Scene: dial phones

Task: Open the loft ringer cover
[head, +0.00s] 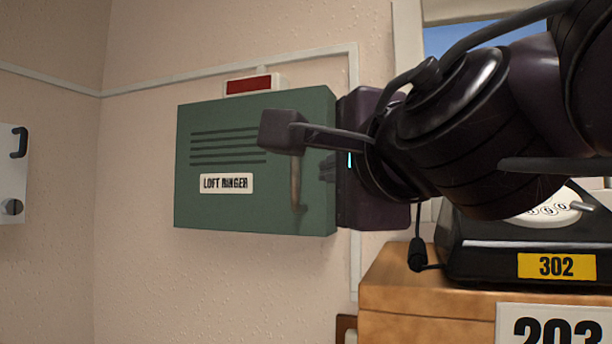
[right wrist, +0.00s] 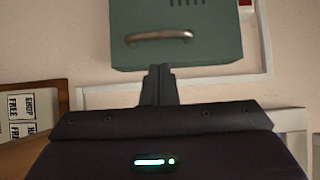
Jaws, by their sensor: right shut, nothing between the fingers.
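The loft ringer (head: 225,150) is a green box on the wall with slots and a white "LOFT RINGER" label. Its cover looks closed. A worn metal handle (head: 296,185) stands upright near the cover's right edge; its upper part is partly hidden by my right arm's hardware. My right gripper (head: 327,168) is at the right side of the cover, fingers shut and empty. In the right wrist view the closed fingertips (right wrist: 160,70) point at the box, just short of the handle (right wrist: 160,36) in the picture, apart from it. My left gripper is not in view.
A red-windowed lamp (head: 252,85) sits above the box. A black dial phone marked 302 (head: 556,266) stands on a wooden cabinet (head: 425,275) at right. The wall left of the box is clear.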

